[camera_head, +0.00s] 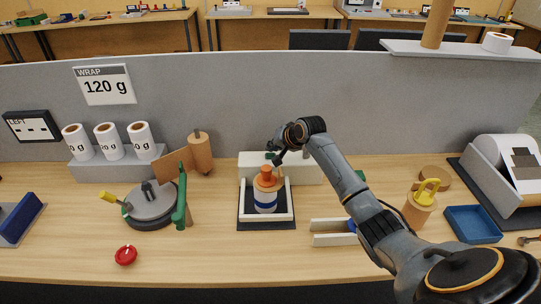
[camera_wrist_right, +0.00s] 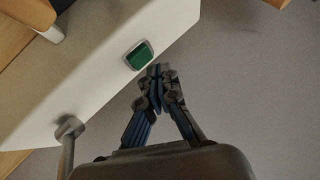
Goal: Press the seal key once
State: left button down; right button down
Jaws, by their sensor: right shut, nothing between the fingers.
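A green key (camera_wrist_right: 139,55) sits on top of a white box (camera_wrist_right: 85,65) in the right wrist view; it looks like the seal key, but I can read no label. In the head view the white box (camera_head: 308,172) stands against the grey partition, and the green key (camera_head: 270,155) shows small on its top. My right gripper (camera_wrist_right: 158,70) is shut and empty, its fingertips close beside the key and apart from it in the picture. In the head view my right gripper (camera_head: 274,153) is over the box, partly hiding it. My left gripper is out of view.
An orange-topped jar (camera_head: 265,200) stands in a black-and-white tray right in front of the box. A round grey device (camera_head: 150,203) with a green lever stands to the left, a red knob (camera_head: 126,255) nearer. A blue tray (camera_head: 472,224) lies at right.

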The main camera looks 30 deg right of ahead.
aim_at(272, 156)
jog(key=shift+f, duration=0.35)
jog(key=shift+f, duration=0.55)
dwell(0.8)
jog(key=shift+r, duration=0.1)
jog(key=shift+r+p, duration=0.8)
jog(key=shift+p, duration=0.3)
notch_tip(272, 156, up, 5)
jog(key=p, duration=0.5)
